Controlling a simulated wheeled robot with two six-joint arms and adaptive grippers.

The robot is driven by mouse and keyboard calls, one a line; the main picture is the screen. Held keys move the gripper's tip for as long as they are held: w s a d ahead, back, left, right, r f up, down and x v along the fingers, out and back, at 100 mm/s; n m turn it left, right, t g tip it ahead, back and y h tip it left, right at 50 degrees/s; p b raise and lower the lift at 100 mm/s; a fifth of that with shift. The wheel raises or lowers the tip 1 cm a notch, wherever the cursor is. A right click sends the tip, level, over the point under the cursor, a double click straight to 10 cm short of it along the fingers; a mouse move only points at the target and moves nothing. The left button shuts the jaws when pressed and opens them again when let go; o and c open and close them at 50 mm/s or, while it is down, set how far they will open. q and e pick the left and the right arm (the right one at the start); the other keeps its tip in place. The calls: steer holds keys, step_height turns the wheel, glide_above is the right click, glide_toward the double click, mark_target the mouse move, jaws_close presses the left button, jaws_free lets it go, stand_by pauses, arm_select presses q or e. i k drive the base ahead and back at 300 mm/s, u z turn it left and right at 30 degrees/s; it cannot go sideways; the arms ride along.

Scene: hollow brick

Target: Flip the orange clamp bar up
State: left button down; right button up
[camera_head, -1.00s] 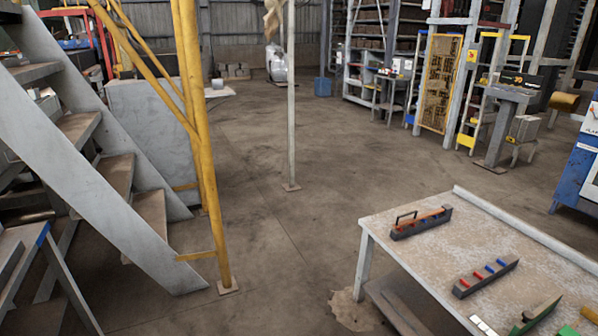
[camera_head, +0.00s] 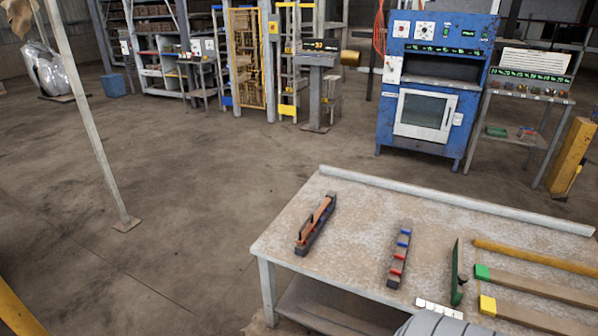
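The orange clamp bar (camera_head: 321,214) lies flat along a dark narrow base on the left part of the worktable (camera_head: 352,193). A black handle shows along the bar's left side. Neither of my grippers shows clearly. A grey ribbed rounded shape (camera_head: 438,325) pokes in at the bottom edge, and I cannot tell what it is.
A dark block with red and blue pieces (camera_head: 400,255) lies right of the clamp. Farther right are a green upright piece (camera_head: 456,272) and several wooden bars. A raised lip runs along the table's back edge. A blue oven (camera_head: 432,95) stands behind. Floor at left is open.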

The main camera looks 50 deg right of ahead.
mark_target(301, 237)
steer(key=z, duration=0.4)
steer(key=i, duration=1.1)
steer(key=z, duration=1.5)
steer(key=i, duration=1)
steer(key=z, duration=1)
steer(key=i, duration=0.25)
steer(key=z, duration=0.15)
